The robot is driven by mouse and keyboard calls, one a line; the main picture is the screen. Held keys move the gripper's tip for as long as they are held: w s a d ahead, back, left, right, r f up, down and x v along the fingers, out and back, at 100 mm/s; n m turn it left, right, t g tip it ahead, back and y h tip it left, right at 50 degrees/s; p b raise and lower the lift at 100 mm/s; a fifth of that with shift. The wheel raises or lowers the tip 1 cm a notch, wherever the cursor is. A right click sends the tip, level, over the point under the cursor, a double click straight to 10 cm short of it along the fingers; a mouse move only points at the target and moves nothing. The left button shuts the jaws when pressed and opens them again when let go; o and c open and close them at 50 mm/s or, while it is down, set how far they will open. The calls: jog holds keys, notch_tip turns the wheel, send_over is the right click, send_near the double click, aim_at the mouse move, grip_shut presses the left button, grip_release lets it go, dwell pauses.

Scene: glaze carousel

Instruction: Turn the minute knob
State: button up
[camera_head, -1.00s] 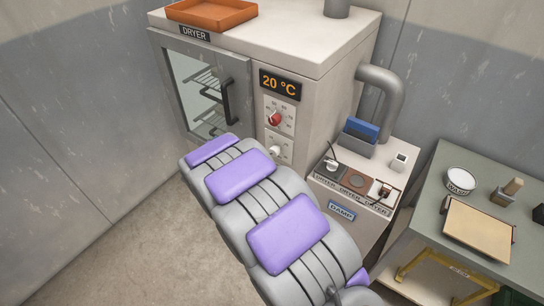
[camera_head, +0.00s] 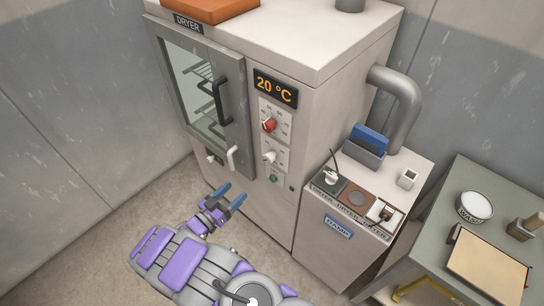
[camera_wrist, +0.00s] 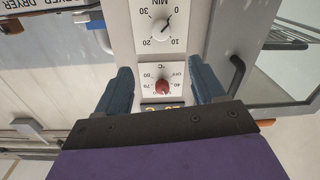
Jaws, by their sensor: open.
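The minute knob (camera_head: 269,157) is a small white knob on a white plate on the dryer's front, below the red temperature knob (camera_head: 269,125). In the wrist view, which is upside down, the minute knob (camera_wrist: 158,27) is at the top, on a dial marked MIN. Its dark pointer seems to face the 0. The red knob (camera_wrist: 162,87) shows there between my fingers in the picture. My gripper (camera_head: 231,193) is open and empty, low in front of the dryer and apart from both knobs. Its blue fingers also show in the wrist view (camera_wrist: 163,78).
The dryer (camera_head: 325,130) reads 20 °C, and its glass door (camera_head: 200,95) with a dark handle is shut. A green button (camera_head: 273,178) is below the minute knob. A lower cabinet (camera_head: 340,250) and a green table (camera_head: 495,200) stand to the right.

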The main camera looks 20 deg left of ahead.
jog(key=w, duration=0.4)
jog(key=b, duration=0.2)
send_near(267, 160)
jog(key=x, duration=0.4)
jog(key=shift+d, duration=0.45)
jog(key=w, duration=0.4)
jog(key=shift+f+b, duration=0.25)
jog(key=shift+b, duration=0.05)
jog(key=shift+w+d+r, duration=0.1)
jog(key=shift+w+d, duration=0.05)
jog(key=shift+w, duration=0.05)
jog(key=shift+d+r, duration=0.1)
jog(key=shift+d, duration=0.3)
jog(key=shift+c, duration=1.1)
jog(key=shift+a, duration=0.35)
jog(key=c, duration=0.5)
jog(key=shift+d, duration=0.1)
jog(key=c, duration=0.3)
